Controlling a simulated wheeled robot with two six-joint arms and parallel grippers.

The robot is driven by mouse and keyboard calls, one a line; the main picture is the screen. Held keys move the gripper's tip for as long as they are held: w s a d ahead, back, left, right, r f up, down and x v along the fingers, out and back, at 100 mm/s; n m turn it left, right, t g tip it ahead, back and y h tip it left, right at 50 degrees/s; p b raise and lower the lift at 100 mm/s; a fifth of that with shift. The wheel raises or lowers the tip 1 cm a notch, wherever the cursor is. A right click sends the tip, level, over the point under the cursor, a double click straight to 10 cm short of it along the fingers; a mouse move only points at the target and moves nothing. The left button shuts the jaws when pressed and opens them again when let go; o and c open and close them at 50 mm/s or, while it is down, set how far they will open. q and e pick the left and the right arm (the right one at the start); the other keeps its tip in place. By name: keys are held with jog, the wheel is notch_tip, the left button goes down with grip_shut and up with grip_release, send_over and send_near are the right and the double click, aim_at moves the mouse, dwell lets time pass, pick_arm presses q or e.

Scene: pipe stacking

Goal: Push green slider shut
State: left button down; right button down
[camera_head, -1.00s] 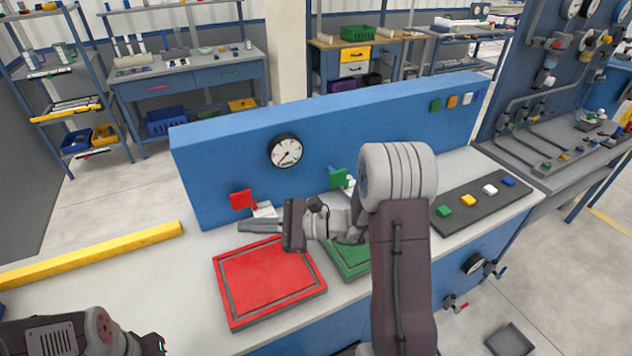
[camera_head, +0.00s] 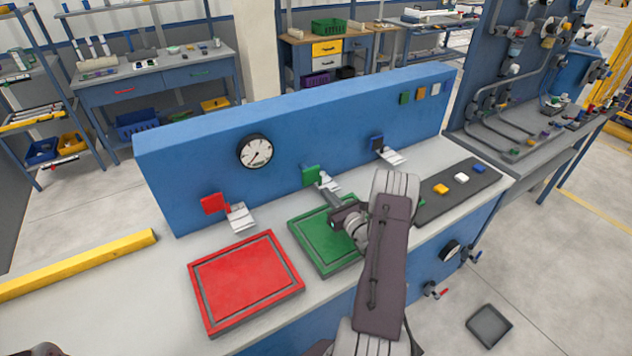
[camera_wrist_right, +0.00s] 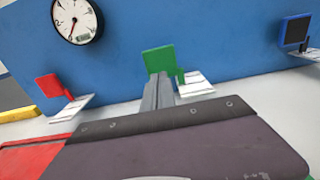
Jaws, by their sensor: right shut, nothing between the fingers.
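The green slider has a square green plate (camera_head: 311,175) and a pale metal part (camera_head: 331,186) low on the front of the blue wall. My right gripper (camera_head: 328,194) is shut and empty, its fingertips just in front of the slider and above the green panel (camera_head: 303,235). In the right wrist view, the closed fingers (camera_wrist_right: 158,92) point at the green plate (camera_wrist_right: 160,61), and the pale part (camera_wrist_right: 196,84) shows to their right. I cannot tell whether the fingertips touch the slider. My left gripper is not in view.
A red slider plate (camera_head: 213,203) stands left, behind a red panel (camera_head: 245,280). A blue slider plate (camera_head: 377,142) is to the right. A gauge (camera_head: 255,152) is on the blue wall (camera_head: 200,165). A dark strip (camera_head: 450,205) with coloured blocks lies right.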

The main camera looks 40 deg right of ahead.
aim_at(311, 178)
jog(key=w, duration=0.7)
jog(key=shift+w+d+p, duration=0.15)
jog(key=shift+d+p, duration=0.15)
jog(key=shift+d, duration=0.05)
jog(key=w+b, duration=0.3)
jog(key=w, duration=0.1)
jog(key=shift+d+f+b, duration=0.2)
jog(key=shift+f+b, duration=0.05)
jog(key=shift+b, duration=0.05)
jog(key=shift+w+r, duration=0.2)
jog(key=shift+s+r, duration=0.1)
jog(key=shift+r, duration=0.2)
jog(key=shift+r, duration=0.1)
jog(key=shift+d, duration=0.1)
